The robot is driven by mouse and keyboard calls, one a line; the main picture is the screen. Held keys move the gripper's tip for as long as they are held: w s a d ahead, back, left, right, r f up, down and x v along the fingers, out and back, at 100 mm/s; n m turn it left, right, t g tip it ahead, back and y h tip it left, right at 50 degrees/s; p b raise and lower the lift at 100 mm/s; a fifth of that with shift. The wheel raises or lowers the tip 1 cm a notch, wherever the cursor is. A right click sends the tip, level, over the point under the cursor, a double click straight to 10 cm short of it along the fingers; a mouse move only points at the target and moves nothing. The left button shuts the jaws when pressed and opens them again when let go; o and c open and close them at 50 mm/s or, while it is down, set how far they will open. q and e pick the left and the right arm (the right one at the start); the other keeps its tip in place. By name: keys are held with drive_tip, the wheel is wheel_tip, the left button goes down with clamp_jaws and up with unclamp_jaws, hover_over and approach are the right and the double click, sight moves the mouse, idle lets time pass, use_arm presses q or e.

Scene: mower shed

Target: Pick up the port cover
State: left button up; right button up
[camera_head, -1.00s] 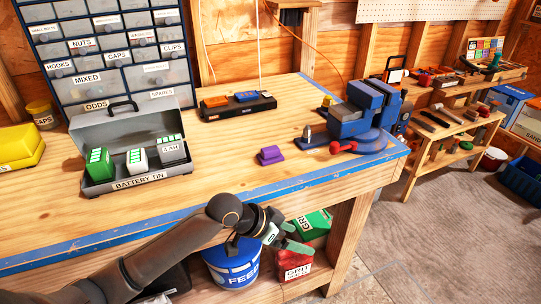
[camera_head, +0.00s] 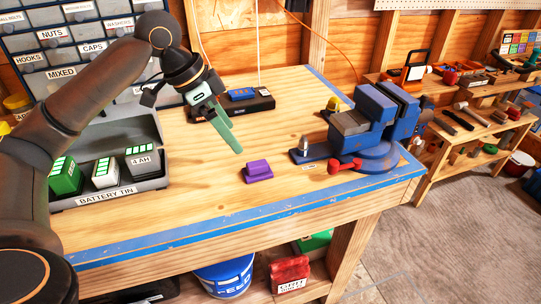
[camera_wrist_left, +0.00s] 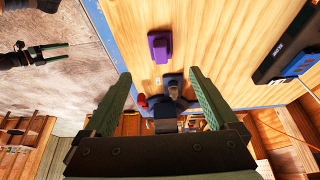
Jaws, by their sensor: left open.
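The port cover appears to be the small purple block with a raised top (camera_head: 257,170), lying on the bench near its taped front edge, left of the vise. It also shows in the left wrist view (camera_wrist_left: 159,46), beyond the fingertips. My left gripper (camera_head: 230,139) is above the bench, up and left of the purple block in the head view, apart from it. In the wrist view the left gripper (camera_wrist_left: 160,73) has its fingers wide apart with nothing between them. My right gripper (camera_wrist_left: 66,52) shows at the wrist view's upper left, its fingers apart and empty.
A blue vise (camera_head: 365,125) with a red-ended handle stands right of the purple block. A grey battery tin (camera_head: 118,194) with several batteries is at the left, partly behind my arm. A black charger strip (camera_head: 258,105) lies behind. Bare wood surrounds the block.

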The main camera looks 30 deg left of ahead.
sight(257, 164)
use_arm(q)
drive_tip(key=x, duration=0.7)
drive_tip(key=shift+s+a+b, duration=0.1)
drive_tip(key=shift+b, duration=0.3)
drive_tip(key=shift+w+d+x, duration=0.1)
drive_tip(key=shift+w+x, duration=0.05)
drive_tip(key=shift+x, duration=1.2)
drive_tip(key=shift+w+d+x, duration=0.1)
drive_tip(key=shift+w+x, duration=0.05)
drive_tip(key=shift+x, duration=1.2)
drive_tip(key=shift+r, duration=0.15)
use_arm(e)
drive_tip(key=shift+s+f, duration=0.65)
drive_tip(key=shift+f, duration=0.2)
use_arm(q)
clamp_jaws()
